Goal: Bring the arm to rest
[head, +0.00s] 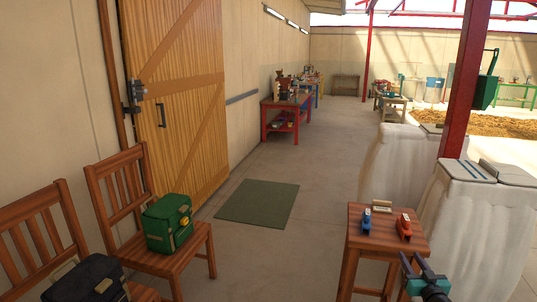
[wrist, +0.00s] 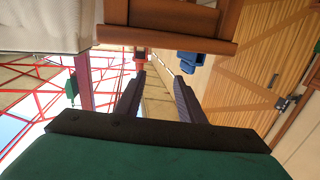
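My gripper (head: 415,264) shows at the bottom right of the head view, in front of the small wooden stool. In the wrist view, which is upside down, its two dark fingers (wrist: 160,88) stand apart with nothing between them. It is open and empty. Most of my arm is out of the head view.
White sacks (head: 480,225) and a red post (head: 465,90) stand at right. Chairs hold a green bag (head: 168,224) and a dark bag (head: 85,280). The middle floor is clear around a mat (head: 257,203).

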